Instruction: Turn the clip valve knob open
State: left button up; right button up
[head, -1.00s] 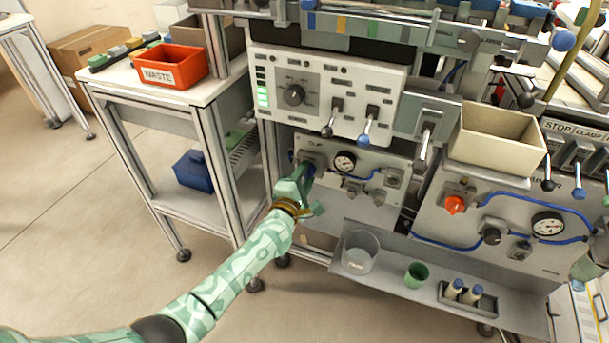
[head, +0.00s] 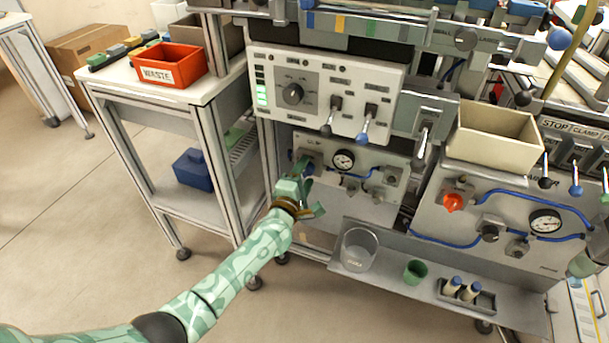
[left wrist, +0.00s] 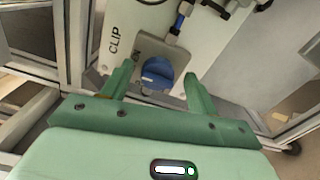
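The clip valve knob (left wrist: 157,72) is a blue round knob on a grey block under the label CLIP in the left wrist view. Its pale mark sits at the lower left of its face. My left gripper (left wrist: 158,78) is open, with one finger on each side of the knob in the picture. I cannot tell whether the fingers touch it. In the head view my left gripper (head: 302,184) is at the left end of the light clip panel (head: 318,147) and mostly hides the knob.
A gauge (head: 343,159) and blue tubing are right of the knob. Switch levers (head: 331,118) stick out above. A clear cup (head: 358,248) and a green cup (head: 415,271) stand on the shelf below. A frame post (head: 222,165) stands to the left.

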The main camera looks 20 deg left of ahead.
pick_arm(q)
jog(key=shift+s, duration=0.15)
pick_arm(e)
jog(key=shift+w, duration=0.15)
pick_arm(q)
jog(key=s+p, duration=0.5)
jog(key=s, duration=1.1)
jog(key=shift+a+p, duration=0.25)
jog(key=shift+p, duration=0.1)
pick_arm(e)
jog(key=shift+m+t, duration=0.3)
jog(key=shift+t, duration=0.1)
jog(key=r, duration=0.1)
jog(key=a+r, duration=0.1)
jog(key=r, duration=0.2)
jog(key=shift+w+a+r, duration=0.15)
jog(key=shift+w+a, duration=0.05)
jog(key=shift+a, duration=0.05)
